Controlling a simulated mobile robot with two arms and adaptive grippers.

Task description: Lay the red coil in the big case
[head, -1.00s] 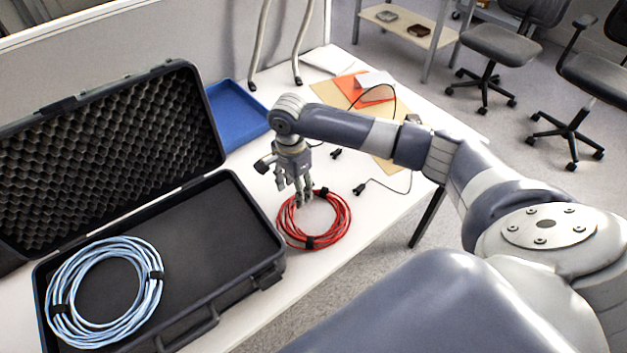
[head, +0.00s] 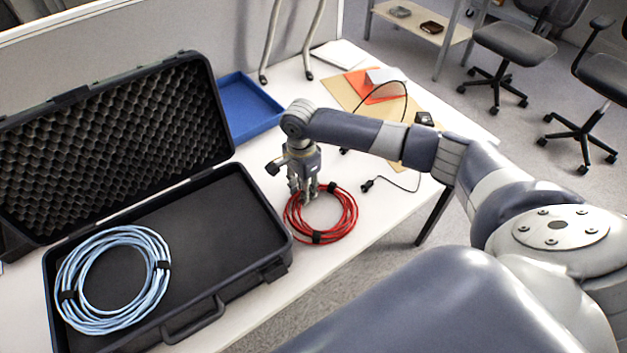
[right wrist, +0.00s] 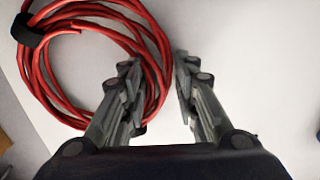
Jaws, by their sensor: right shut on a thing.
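The red coil (head: 350,222) lies on the white table, right of the big case, with black ties around it. My right gripper (head: 303,197) points down at the coil's far left side and is shut on its strands. In the right wrist view the red coil (right wrist: 38,85) shows at the left, with its edge strands between the fingers of my right gripper (right wrist: 155,70). The big black case (head: 215,235) stands open, its foam-lined lid raised. A light blue coil (head: 70,270) lies in its left part; the right part is bare. My left gripper is out of view.
A blue tray (head: 250,118) sits behind the case. A black cable (head: 400,186) with a plug lies right of the red coil. Papers and an orange folder (head: 375,88) lie farther back. The case's front wall and handle (head: 195,322) stand near the table edge.

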